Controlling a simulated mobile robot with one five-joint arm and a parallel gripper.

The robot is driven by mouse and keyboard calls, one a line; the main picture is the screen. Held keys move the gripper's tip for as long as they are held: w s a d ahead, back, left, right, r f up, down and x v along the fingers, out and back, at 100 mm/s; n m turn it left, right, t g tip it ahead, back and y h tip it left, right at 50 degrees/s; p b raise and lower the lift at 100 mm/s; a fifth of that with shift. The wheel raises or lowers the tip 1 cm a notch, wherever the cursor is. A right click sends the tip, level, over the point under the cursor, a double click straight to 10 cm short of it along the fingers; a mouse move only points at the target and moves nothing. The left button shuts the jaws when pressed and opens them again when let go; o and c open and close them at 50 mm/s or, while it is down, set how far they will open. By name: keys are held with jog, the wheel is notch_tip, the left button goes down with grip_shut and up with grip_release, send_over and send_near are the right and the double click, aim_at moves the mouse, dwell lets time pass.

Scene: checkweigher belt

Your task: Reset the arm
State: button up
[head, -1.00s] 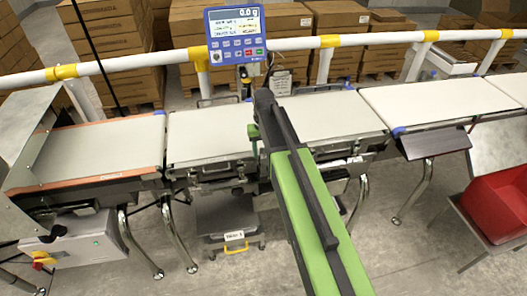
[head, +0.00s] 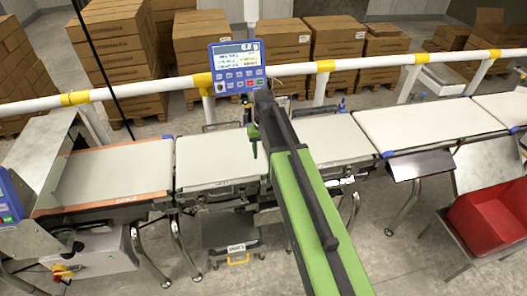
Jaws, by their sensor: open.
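My green and dark grey arm reaches from the bottom of the head view up over the middle of the conveyor line. My gripper (head: 254,140) is at its far end, above the gap between two pale belt sections, in front of the display post. It is seen small and mostly end-on behind the arm, with nothing visible held in it. The jaws are open. The fingertips are not clear.
A pale belt (head: 208,165) runs left to right, with a metal hood (head: 38,150) at its left. A blue weighing display (head: 237,66) stands behind it near a white-yellow rail (head: 150,86). A red bin (head: 490,215) is at right. Stacked cartons (head: 340,50) stand behind.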

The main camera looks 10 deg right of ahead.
jog(key=s+f+b, duration=0.9)
jog(key=s, duration=0.5)
jog(key=shift+a+f+b, duration=0.25)
jog(key=shift+f+b, duration=0.05)
